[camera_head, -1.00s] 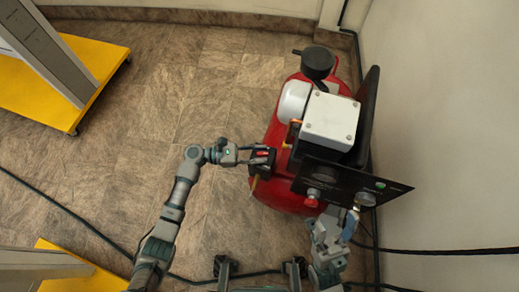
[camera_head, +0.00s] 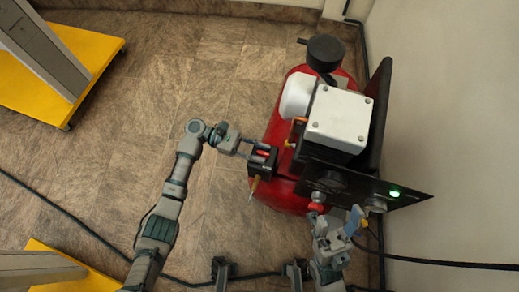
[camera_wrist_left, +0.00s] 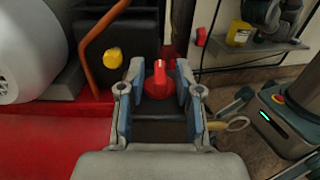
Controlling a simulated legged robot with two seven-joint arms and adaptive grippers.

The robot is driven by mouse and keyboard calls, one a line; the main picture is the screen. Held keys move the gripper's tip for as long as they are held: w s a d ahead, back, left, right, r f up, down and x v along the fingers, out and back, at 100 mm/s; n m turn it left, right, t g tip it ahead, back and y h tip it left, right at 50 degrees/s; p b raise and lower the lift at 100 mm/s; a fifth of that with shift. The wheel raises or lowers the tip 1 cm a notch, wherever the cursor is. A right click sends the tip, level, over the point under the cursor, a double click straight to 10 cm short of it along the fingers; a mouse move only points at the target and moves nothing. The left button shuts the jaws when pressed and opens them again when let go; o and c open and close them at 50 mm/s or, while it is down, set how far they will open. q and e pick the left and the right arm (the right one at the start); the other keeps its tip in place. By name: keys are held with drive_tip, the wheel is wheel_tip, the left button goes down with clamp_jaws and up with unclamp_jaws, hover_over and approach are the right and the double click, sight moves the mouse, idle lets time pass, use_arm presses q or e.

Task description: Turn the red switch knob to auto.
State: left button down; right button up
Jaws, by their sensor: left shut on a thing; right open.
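The red switch knob (camera_wrist_left: 172,80) sits on a small black switch box (camera_head: 262,170) on the left side of the red tank. In the left wrist view its raised grip points roughly up the picture. No auto label is readable. My left gripper (camera_wrist_left: 161,92) is shut on the knob, one blue-grey finger on each side of it. In the head view the left gripper (camera_head: 254,150) reaches the box from the left.
The red tank (camera_head: 285,195) carries a white-topped box (camera_head: 338,120). The black panel (camera_head: 370,188) has a lit green lamp (camera_head: 394,193). A wall stands close on the right. Yellow-based stands (camera_head: 60,95) are at the left, and cables cross the floor.

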use_arm(q)
drive_tip(key=shift+w+r, duration=0.1)
drive_tip(key=shift+r, duration=0.15)
drive_tip(key=c, duration=1.2)
unclamp_jaws()
drive_tip(key=shift+f, duration=0.15)
drive_tip(key=shift+a, duration=0.2)
drive_tip(key=v, duration=1.2)
drive_tip(key=shift+d+f, duration=0.1)
